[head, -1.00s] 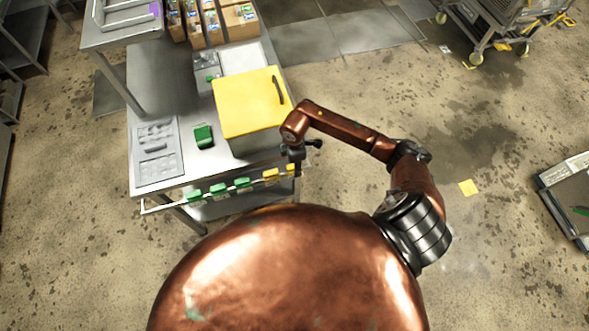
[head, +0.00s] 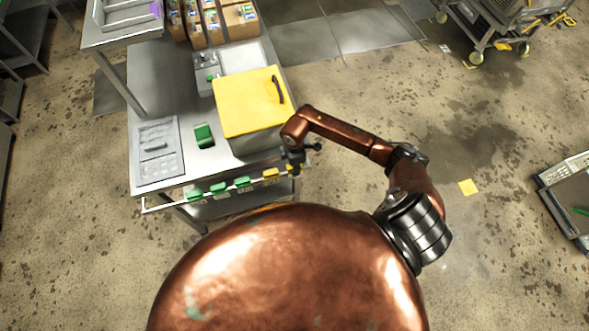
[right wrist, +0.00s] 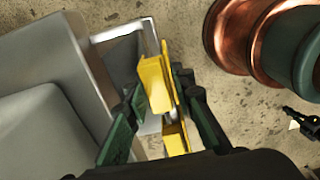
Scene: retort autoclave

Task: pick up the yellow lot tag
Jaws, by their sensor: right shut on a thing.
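My right gripper (head: 294,164) is at the right end of the rail on the table's front edge. In the right wrist view its two green-padded fingers (right wrist: 160,92) are shut on a yellow lot tag (right wrist: 155,84). A second yellow piece (right wrist: 175,138) shows lower between the fingers; I cannot tell whether it is a separate tag. In the head view, one yellow tag (head: 270,173) hangs on the rail just left of the gripper, and the held tag is mostly hidden. My left gripper is not in view.
Several green tags (head: 218,188) hang further left on the rail (head: 165,207). A yellow-lidded box (head: 250,100) stands on the metal table (head: 180,85) close behind the gripper. A green object (head: 204,135) lies on the tabletop. The floor right of the table is mostly clear.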

